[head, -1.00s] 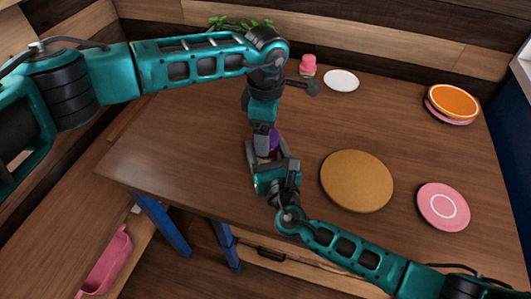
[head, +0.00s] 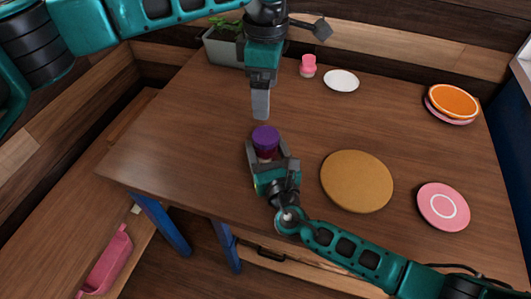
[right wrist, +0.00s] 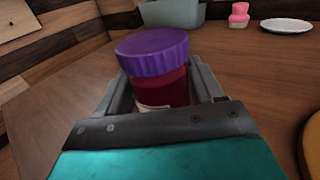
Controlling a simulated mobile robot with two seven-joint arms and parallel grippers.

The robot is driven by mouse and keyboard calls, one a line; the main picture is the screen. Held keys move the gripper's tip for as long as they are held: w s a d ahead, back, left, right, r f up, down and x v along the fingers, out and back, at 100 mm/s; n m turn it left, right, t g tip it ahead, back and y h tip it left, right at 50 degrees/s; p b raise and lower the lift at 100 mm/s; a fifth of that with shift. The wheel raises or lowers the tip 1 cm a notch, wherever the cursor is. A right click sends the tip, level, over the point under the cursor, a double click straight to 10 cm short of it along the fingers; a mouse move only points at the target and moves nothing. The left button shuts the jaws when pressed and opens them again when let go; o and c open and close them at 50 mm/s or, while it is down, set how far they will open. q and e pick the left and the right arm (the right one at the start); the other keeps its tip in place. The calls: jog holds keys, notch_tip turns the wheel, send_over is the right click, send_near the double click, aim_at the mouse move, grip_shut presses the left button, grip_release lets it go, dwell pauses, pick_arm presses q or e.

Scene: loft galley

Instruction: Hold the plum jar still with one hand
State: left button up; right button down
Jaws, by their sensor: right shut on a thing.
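The plum jar (head: 265,140) has a purple lid and dark red contents and stands upright on the wooden table. In the right wrist view the jar (right wrist: 155,62) shows its ribbed purple lid and part of a pale label low on its side. My right gripper (head: 267,155) is shut on the jar's body, one finger on each side, below the lid. My left gripper (head: 261,105) hangs above and behind the jar, apart from it, pointing down. Only one finger face of it shows, so its opening is hidden.
A round tan board (head: 357,181) lies right of the jar, with a pink plate (head: 443,206) beyond it. Stacked orange and pink plates (head: 453,101), a white plate (head: 341,80), a pink cup-like item (head: 308,66) and a grey planter (head: 222,48) stand farther back. The table's left is clear.

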dwell(0.4)
jog(key=shift+c, duration=0.3)
grip_release()
jog(key=shift+s, duration=0.1)
jog(key=v, duration=1.2)
jog(key=shift+s+d, duration=0.15)
jog(key=shift+s, duration=0.2)
